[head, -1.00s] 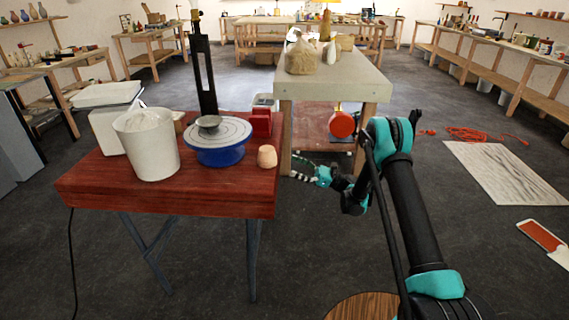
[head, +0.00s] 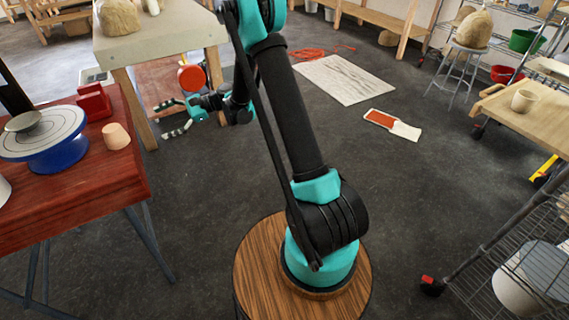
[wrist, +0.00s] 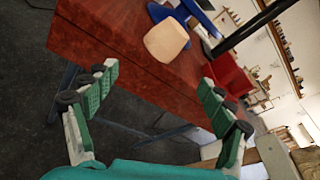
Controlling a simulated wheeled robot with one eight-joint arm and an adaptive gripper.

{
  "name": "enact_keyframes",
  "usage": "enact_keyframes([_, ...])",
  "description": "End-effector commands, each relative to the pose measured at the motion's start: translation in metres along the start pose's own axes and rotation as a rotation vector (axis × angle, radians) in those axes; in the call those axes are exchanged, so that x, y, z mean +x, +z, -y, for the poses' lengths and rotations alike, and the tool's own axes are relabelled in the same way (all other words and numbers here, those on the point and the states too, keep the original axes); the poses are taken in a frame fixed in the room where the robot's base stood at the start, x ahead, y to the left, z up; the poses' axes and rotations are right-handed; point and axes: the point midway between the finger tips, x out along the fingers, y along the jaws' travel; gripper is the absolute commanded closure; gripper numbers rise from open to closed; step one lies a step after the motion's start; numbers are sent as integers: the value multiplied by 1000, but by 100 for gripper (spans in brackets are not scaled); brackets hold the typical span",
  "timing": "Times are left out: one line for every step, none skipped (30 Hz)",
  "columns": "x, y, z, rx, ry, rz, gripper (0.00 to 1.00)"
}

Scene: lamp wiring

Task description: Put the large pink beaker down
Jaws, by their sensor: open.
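A pale pink beaker (head: 116,136) stands on the red wooden table (head: 75,195), near its right edge. It tapers toward the top. In the wrist view the beaker (wrist: 166,40) stands near the table edge, ahead of my fingers and apart from them. My gripper (head: 172,117) is beyond the right edge of the table in the head view, to the right of the beaker. In the wrist view my gripper (wrist: 157,80) has its two fingers spread wide with nothing between them.
A pale table (head: 160,42) stands behind my gripper. At the right is a wheeled shelf (head: 520,180). Open floor lies between.

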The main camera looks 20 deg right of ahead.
Motion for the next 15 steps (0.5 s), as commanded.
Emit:
enact_keyframes([-12, 8, -5, -46, 10, -56, 18])
enact_keyframes([-18, 10, -9, -77, 19, -90, 18])
enact_keyframes([-27, 13, -15, -118, 32, -136, 18])
enact_keyframes([-33, 15, -20, -149, 43, -169, 18])
enact_keyframes([-40, 18, -24, -179, 56, -202, 18])
enact_keyframes([-50, 20, -31, -219, 73, -246, 18])
enact_keyframes([-57, 22, -37, -250, 87, -279, 18])
enact_keyframes([-65, 24, -42, -280, 102, -312, 18])
enact_keyframes([-75, 27, -51, -320, 124, -354, 18])
enact_keyframes([-82, 29, -57, -350, 142, -385, 18])
enact_keyframes([-90, 31, -64, -379, 161, -416, 18])
enact_keyframes([-101, 33, -74, -419, 187, -457, 18])
enact_keyframes([-110, 34, -81, -447, 207, -488, 18])
enact_keyframes([-118, 36, -88, -476, 229, -518, 18])
enact_keyframes([-129, 38, -99, -515, 260, -555, 18])
